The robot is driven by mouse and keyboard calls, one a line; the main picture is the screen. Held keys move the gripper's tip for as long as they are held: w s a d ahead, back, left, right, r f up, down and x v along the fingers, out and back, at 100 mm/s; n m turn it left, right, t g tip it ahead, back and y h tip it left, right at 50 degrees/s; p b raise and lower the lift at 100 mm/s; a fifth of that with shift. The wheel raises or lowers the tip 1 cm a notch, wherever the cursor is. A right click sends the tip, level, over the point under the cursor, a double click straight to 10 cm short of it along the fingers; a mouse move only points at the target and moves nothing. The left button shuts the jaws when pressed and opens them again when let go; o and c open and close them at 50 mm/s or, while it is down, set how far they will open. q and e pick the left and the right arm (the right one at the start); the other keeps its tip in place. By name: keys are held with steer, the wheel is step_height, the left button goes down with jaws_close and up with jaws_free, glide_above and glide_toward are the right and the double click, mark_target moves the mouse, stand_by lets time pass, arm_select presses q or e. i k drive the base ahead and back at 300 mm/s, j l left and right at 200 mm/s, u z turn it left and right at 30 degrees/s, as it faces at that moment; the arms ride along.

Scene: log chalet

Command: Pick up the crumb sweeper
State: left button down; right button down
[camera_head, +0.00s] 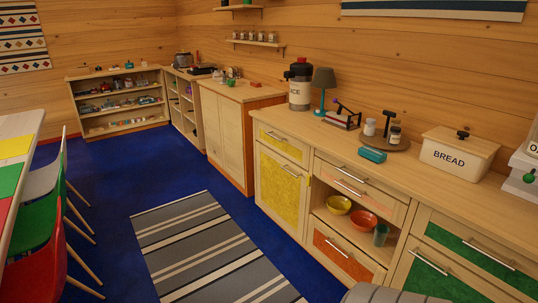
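I cannot tell for sure which thing is the crumb sweeper. A small turquoise block-like object (372,154) lies on the wooden counter (410,178), near its front edge, and may be it. Just behind it is a round tray (402,142) with small jars and a dark T-shaped handle. Neither of my grippers shows in the head view.
A bread box (457,156) stands right on the counter; a teal lamp (323,88) and a rice container (300,85) stand left. Bowls (363,219) sit in an open niche below. Chairs (37,220) line the left table. The striped rug (205,250) is clear.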

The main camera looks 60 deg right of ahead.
mark_target(372, 154)
steer(key=z, duration=2.55)
steer(key=i+u, duration=0.2)
steer(key=i, duration=0.2)
steer(key=i+l+u, duration=0.25)
steer(key=i, duration=0.15)
